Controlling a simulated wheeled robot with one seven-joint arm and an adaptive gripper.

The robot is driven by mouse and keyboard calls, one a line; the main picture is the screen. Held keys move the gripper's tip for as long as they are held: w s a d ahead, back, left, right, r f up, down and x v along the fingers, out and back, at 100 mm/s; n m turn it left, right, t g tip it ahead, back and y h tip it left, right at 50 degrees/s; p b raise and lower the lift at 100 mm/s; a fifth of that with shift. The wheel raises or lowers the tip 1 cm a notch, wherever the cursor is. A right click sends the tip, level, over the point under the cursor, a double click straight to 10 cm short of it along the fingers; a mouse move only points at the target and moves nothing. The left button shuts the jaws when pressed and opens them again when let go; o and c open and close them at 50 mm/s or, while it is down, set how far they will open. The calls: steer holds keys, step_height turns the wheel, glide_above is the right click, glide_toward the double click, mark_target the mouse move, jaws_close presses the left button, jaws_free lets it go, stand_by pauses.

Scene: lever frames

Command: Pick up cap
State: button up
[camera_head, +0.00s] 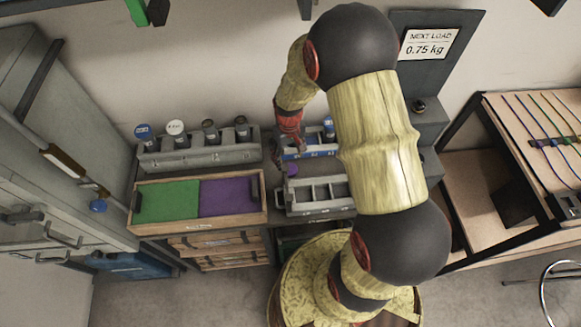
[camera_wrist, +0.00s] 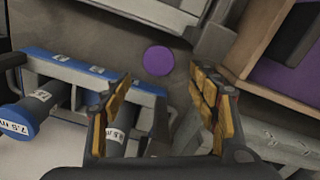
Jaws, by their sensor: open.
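A round purple cap (camera_wrist: 158,60) lies on the grey surface between the racks in the wrist view. It shows as a small purple spot (camera_head: 293,170) just below my gripper in the head view. My gripper (camera_wrist: 160,78) is open and empty, its two yellow-padded fingers to either side of the cap's line. The cap appears just beyond the fingertips, and no contact shows. In the head view my gripper (camera_head: 288,148) hangs above the bench, and my arm hides part of the bench.
A blue-edged rack (camera_wrist: 75,68) with a blue-capped cylinder stands close on the left in the wrist view. A grey compartment rack (camera_head: 318,207) and a wooden tray (camera_head: 205,226) with green and purple halves flank the cap. Another rack (camera_head: 205,155) holds several capped cylinders.

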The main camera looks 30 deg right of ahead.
mark_target(291, 170)
steer(key=f, duration=0.3)
steer(key=f+b, duration=0.1)
steer(key=f, duration=0.2)
steer(key=shift+s+d+f, duration=0.1)
steer(key=shift+s+f, duration=0.1)
steer(key=shift+f, duration=0.2)
steer(key=shift+c, duration=0.6)
steer(key=c, duration=0.8)
